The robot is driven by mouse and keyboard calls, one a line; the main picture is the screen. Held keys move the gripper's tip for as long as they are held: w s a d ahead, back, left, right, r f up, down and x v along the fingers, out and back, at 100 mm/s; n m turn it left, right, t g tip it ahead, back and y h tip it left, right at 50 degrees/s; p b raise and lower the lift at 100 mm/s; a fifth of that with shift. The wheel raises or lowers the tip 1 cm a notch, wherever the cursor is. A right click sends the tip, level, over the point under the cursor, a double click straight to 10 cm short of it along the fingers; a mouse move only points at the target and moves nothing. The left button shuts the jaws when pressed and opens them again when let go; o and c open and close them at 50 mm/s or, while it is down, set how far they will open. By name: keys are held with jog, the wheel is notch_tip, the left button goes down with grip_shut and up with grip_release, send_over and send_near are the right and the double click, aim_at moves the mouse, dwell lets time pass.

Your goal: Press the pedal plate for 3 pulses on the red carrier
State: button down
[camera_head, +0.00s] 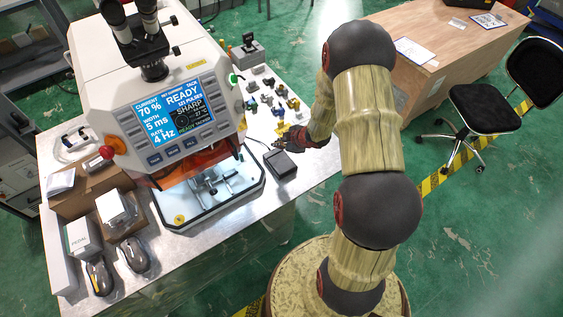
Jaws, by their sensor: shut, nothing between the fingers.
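A dark grey pedal plate (281,165) lies on the metal table near its front right edge, with a cable running from it. My gripper (280,143) is shut and empty, just behind the pedal plate; I cannot tell whether it touches it. The white machine (160,85) has a lit screen (168,109) reading READY, 70 %, 5 ms, 4 Hz and SHARP. Its work chamber (222,183) holds a small metal fixture. I cannot make out a red carrier there; an orange shield (190,168) covers part of the chamber.
Several small yellow, blue and grey pieces (279,104) lie behind my gripper. A joystick box (248,52) stands farther back. At left are a box marked PEDAL (82,238), a cardboard box (88,190) and two dark mouse-like devices. A wooden crate (455,50) and a chair (485,107) stand right.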

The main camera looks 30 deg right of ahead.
aim_at(280, 163)
jog(key=shift+w+r, duration=0.1)
jog(key=shift+a, duration=0.1)
dwell(0.3)
jog(key=f+b, duration=0.2)
jog(key=f, duration=0.1)
jog(key=f+b, duration=0.2)
jog(key=b, duration=0.1)
jog(key=s+f+b, duration=0.1)
jog(key=f+b, duration=0.1)
jog(key=f, duration=0.1)
jog(key=shift+f+b, duration=0.3)
jog(key=shift+b, duration=0.05)
jog(key=shift+f, duration=0.1)
dwell(1.0)
jog(key=shift+f+b, duration=0.3)
jog(key=shift+f, duration=0.1)
